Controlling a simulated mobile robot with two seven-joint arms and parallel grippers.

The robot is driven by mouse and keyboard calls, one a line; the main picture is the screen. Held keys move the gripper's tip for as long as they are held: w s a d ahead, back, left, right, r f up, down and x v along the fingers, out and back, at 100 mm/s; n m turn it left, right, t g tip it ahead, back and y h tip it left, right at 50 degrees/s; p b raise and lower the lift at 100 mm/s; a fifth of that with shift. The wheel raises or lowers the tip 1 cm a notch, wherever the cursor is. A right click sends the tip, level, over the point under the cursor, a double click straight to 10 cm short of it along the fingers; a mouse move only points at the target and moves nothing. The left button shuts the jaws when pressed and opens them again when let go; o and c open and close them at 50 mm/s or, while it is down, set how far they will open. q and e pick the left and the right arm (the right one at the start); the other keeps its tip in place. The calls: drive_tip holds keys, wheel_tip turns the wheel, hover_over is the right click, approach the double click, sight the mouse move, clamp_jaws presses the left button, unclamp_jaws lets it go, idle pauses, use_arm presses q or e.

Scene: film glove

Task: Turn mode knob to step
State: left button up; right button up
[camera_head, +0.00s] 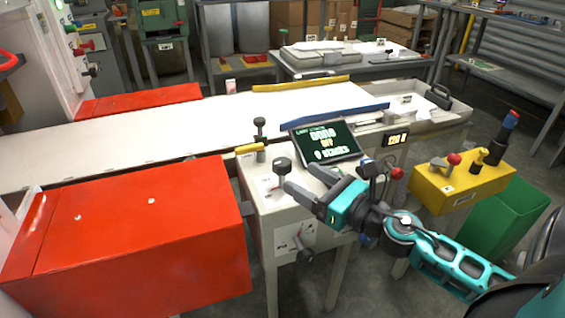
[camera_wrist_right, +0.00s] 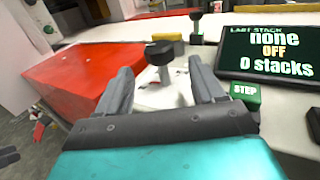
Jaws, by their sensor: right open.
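A black knob (camera_head: 282,165) stands upright on a post on the pale machine's top panel, and it also shows in the right wrist view (camera_wrist_right: 159,52). It looks like the mode knob, but its lettering is too small to read. My right gripper (camera_head: 303,180) is open and empty, its fingers pointing toward the knob. In the right wrist view the knob appears between the open fingertips (camera_wrist_right: 160,68), somewhat beyond them. A dark screen (camera_head: 325,141) reads "none", "OFF" and "0 stacks". A green STEP label (camera_wrist_right: 245,93) sits below the screen. My left gripper is not in view.
A second knob (camera_head: 259,130) with green on it stands behind, near a yellow block (camera_head: 249,149). A large red box (camera_head: 130,235) fills the left. A front knob (camera_head: 304,255) sticks out below the panel. A yellow control box (camera_head: 462,185) stands to the right.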

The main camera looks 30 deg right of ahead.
sight(290, 170)
drive_tip(key=p+x, duration=0.1)
drive_tip(key=x, duration=0.4)
drive_tip(key=shift+x, duration=1.05)
drive_tip(key=shift+c, duration=0.6)
drive_tip(key=c, duration=0.8)
drive_tip(key=shift+p, duration=0.35)
